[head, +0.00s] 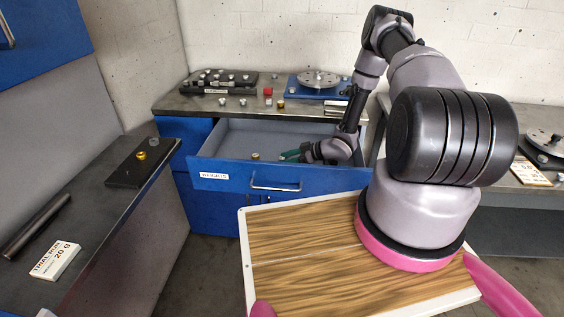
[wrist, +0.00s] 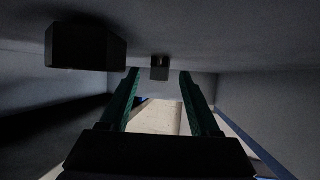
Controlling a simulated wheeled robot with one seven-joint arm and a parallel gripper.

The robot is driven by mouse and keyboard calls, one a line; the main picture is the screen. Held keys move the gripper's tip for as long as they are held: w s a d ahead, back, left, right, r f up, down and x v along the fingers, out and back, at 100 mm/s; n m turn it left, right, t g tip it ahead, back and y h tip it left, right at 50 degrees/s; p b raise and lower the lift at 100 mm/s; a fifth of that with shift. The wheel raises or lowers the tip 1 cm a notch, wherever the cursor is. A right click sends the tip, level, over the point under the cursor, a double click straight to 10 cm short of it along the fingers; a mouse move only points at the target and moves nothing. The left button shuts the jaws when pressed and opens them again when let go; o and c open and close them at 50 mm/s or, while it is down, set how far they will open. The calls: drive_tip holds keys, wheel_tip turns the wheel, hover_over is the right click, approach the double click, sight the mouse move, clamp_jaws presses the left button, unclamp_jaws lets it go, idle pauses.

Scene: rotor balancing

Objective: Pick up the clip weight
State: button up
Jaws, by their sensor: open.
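My gripper (head: 286,155) is inside the open blue drawer, low over its floor, with green fingers pointing left. In the wrist view the fingers (wrist: 160,74) are apart with nothing held. A small dark block with a notch (wrist: 160,67), possibly the clip weight, stands beyond or between the fingertips; I cannot tell which. A larger dark block (wrist: 87,47) stands to the left, outside the left finger. In the head view a small gold-coloured piece (head: 255,156) lies in the drawer, left of the fingertips. Which block it matches is unclear.
The drawer's front wall (head: 222,171) and side walls surround my gripper. The bench above holds a black weight tray (head: 218,81), a red block (head: 267,91) and a blue balancing stand (head: 299,90).

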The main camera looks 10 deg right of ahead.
clamp_jaws()
